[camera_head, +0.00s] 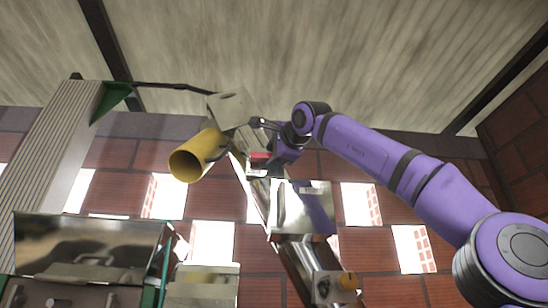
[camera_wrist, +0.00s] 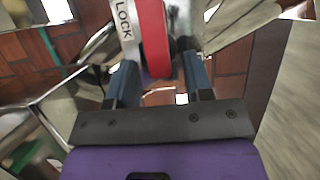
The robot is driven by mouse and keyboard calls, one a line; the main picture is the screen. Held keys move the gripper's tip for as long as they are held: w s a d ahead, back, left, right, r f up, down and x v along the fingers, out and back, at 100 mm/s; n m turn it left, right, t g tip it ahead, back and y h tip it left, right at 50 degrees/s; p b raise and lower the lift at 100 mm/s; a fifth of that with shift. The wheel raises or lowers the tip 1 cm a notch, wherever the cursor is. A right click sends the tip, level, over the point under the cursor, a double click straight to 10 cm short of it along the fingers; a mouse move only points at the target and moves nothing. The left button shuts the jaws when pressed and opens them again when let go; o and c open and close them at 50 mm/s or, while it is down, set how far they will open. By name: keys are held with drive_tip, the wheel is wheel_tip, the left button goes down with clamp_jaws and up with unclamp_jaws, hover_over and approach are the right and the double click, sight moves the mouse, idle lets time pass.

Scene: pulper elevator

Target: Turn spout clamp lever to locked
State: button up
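The red clamp lever (camera_wrist: 154,38) runs down from the top of the wrist view, beside a white label reading LOCK (camera_wrist: 124,19). My gripper (camera_wrist: 160,60) is open, with one blue-grey finger on each side of the lever. Gaps show between the lever and both fingers; I cannot tell whether either touches it. In the head view a small red part (camera_head: 260,157), likely the lever, is beside my gripper (camera_head: 262,138), and the fingers are hard to make out. The yellow spout (camera_head: 190,163) is left of it, under a grey metal head (camera_head: 229,108).
The slanted metal elevator chute (camera_head: 303,262) runs down from the spout head. A shiny hopper (camera_head: 85,248) and ribbed column (camera_head: 55,165) stand at left. Brick walls with bright openings lie behind. Metal parts crowd the gripper on both sides in the wrist view.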

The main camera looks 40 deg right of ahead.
drive_tip(key=v, duration=1)
drive_tip(key=shift+s, duration=0.4)
